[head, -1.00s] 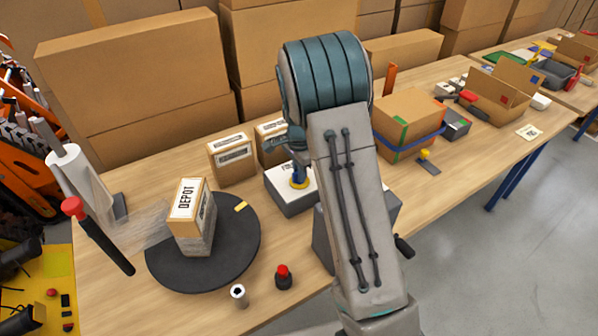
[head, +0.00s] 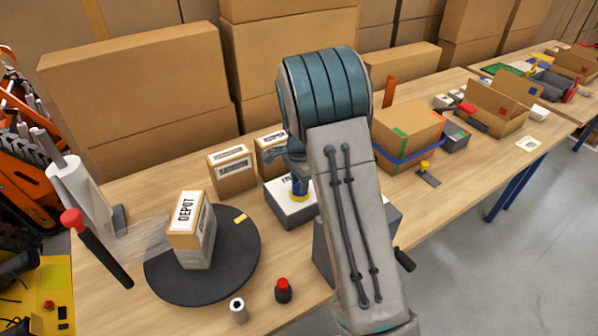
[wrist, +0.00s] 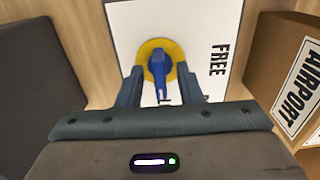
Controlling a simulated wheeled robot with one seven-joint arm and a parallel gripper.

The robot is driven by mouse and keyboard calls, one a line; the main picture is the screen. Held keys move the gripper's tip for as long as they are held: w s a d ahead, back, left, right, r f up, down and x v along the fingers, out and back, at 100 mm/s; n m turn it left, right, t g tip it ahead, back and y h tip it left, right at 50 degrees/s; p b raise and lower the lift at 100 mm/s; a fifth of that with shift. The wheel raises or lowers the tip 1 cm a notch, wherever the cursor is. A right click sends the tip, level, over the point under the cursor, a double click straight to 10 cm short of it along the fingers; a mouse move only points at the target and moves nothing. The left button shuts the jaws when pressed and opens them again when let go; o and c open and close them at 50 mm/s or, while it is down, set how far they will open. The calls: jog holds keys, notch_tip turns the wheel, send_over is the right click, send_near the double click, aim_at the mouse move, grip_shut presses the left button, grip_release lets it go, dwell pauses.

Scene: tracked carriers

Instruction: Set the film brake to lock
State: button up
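The film brake (head: 284,214) is a grey block with a white top. Its blue lever (wrist: 159,67) stands in the middle of a yellow ring (wrist: 147,48). In the wrist view the word FREE is printed right of the lever, and a second label is mostly hidden behind my right finger. My gripper (wrist: 160,84) is open, with one dark finger on each side of the lever's near part. Gaps show between fingers and lever; I cannot tell how deep the fingers reach. In the head view my arm hides most of the gripper and part of the brake.
A black turntable (head: 170,283) with a film-wrapped DEPOT box (head: 192,232) is at left. Two cartons (head: 232,170) stand behind the brake. A red button (head: 283,289) and small white roll (head: 238,309) are at the front edge. A strapped box (head: 408,135) stands at right.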

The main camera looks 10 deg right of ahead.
notch_tip(320, 180, up, 14)
jog(key=b, duration=0.1)
jog(key=shift+f, duration=0.25)
jog(key=s+r+n+t, duration=0.2)
jog(key=s+n, duration=1.2)
jog(key=s, duration=1.4)
jog(key=shift+r+t, duration=0.25)
jog(key=shift+t, duration=0.25)
